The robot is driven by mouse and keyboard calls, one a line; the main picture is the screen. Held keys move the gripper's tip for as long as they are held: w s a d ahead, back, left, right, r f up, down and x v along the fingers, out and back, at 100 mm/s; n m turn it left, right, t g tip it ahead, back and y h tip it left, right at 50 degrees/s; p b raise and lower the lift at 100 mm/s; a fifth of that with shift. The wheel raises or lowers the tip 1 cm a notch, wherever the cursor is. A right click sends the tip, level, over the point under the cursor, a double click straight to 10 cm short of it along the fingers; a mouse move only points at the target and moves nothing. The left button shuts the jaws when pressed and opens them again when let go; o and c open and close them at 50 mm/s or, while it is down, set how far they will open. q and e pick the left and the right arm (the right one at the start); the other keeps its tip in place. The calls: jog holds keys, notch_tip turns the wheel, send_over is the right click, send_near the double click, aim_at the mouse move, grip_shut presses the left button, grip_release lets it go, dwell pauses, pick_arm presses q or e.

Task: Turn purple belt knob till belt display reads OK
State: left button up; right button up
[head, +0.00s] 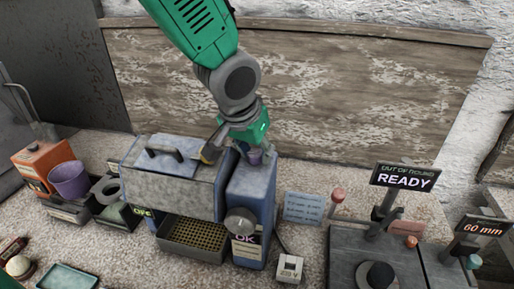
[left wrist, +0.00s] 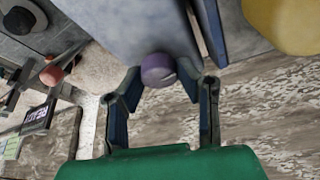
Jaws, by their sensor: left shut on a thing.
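The purple knob (head: 255,158) sits on top of the blue housing (head: 251,195) at the right end of the grey-blue machine. My left gripper (head: 252,147) reaches down from above and is shut on this knob. In the left wrist view the purple knob (left wrist: 158,70) shows between the two fingers. A small display (head: 245,239) on the housing's front, below a round grey dial (head: 240,221), reads OK in purple letters. A second small display (head: 143,212) at the machine's left is partly cut off and hard to read. My right gripper is not in view.
A mesh tray (head: 196,238) sits under the machine. An orange box (head: 42,158) and a purple cup (head: 70,180) stand at the left. At the right are a READY sign (head: 405,178), a 60 mm sign (head: 480,226) and a grey plate. A wooden board stands behind.

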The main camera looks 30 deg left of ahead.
pick_arm(q)
jog(key=shift+s+f, duration=0.1)
jog(key=shift+s, duration=0.1)
jog(key=o, duration=1.1)
jog(key=shift+s, duration=0.2)
jog(key=shift+r, duration=0.2)
jog(key=shift+r, duration=0.15)
jog(key=v, duration=0.7)
